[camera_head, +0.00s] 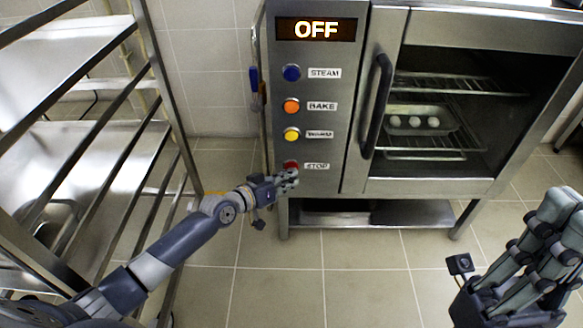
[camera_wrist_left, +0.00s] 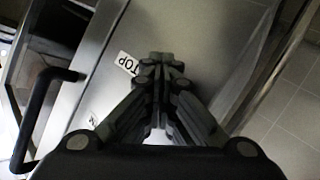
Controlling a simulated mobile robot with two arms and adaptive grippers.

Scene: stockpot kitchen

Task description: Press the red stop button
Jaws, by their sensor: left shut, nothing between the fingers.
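The red stop button (camera_head: 291,164) is the lowest button on the oven's steel control panel (camera_head: 330,190), left of the STOP label (camera_head: 317,166). My left gripper (camera_head: 288,180) is shut and empty. Its fingertips overlap the button's lower part in the head view; I cannot tell whether they touch it. In the left wrist view the closed fingertips (camera_wrist_left: 161,58) are beside the label (camera_wrist_left: 129,63), and the button is hidden behind them. My right gripper (camera_head: 556,215) is at the lower right, away from the panel; whether its fingers are open is unclear.
The oven display (camera_head: 316,29) reads OFF. Blue (camera_head: 291,72), orange (camera_head: 291,106) and yellow (camera_head: 291,134) buttons sit above the red one. The oven door handle (camera_head: 377,105) juts out to the right. A metal rack (camera_head: 80,140) stands at left. The floor in front is clear.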

